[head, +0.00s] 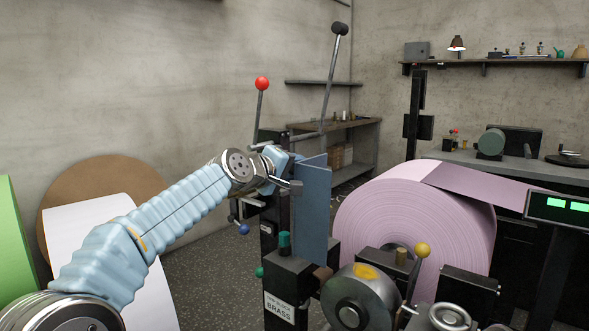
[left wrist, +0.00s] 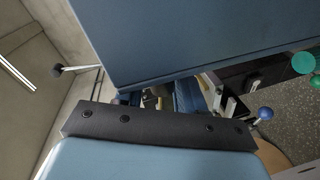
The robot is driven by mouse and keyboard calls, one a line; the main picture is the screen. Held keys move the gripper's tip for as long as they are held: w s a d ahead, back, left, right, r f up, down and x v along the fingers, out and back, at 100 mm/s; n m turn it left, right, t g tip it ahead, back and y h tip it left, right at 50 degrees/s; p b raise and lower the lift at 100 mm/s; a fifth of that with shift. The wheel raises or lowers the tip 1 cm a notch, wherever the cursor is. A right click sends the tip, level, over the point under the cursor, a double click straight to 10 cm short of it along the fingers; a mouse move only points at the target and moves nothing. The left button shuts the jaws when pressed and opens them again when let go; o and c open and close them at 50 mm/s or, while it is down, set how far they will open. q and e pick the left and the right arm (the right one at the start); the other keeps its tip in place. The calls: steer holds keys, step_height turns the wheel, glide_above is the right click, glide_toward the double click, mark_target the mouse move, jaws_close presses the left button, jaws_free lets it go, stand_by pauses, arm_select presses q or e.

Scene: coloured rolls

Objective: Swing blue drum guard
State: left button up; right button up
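The blue drum guard (head: 313,212) is a flat blue-grey upright panel near the middle of the head view, left of the big pink roll (head: 410,225). My left arm reaches in from the left, and its gripper (head: 289,185) is at the panel's left side, high up. In the left wrist view a large blue panel (left wrist: 200,40), which looks like the guard, fills the top, just beyond the dark bar of my wrist. The fingertips are largely hidden, so I cannot tell whether they touch the guard or grip it. My right gripper is in neither view.
A red-knobbed lever (head: 262,84) and a black-knobbed lever (head: 339,28) rise behind the gripper. A block labelled BRASS (head: 280,308) and a metal drum (head: 357,298) stand below the guard. A yellow-knobbed lever (head: 422,250) is to the right. Open floor (head: 205,275) lies left.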

arm_select(q)
steer(key=shift+o, duration=0.9)
steer(key=shift+w+a+f, duration=0.1)
steer(key=shift+a+f, duration=0.05)
steer(key=shift+f, duration=0.4)
steer(key=shift+r, duration=0.1)
steer(key=shift+r, duration=0.2)
steer(key=b+v, duration=0.3)
steer(key=v, duration=1)
steer(key=shift+s, duration=0.35)
steer(key=shift+a+r, duration=0.1)
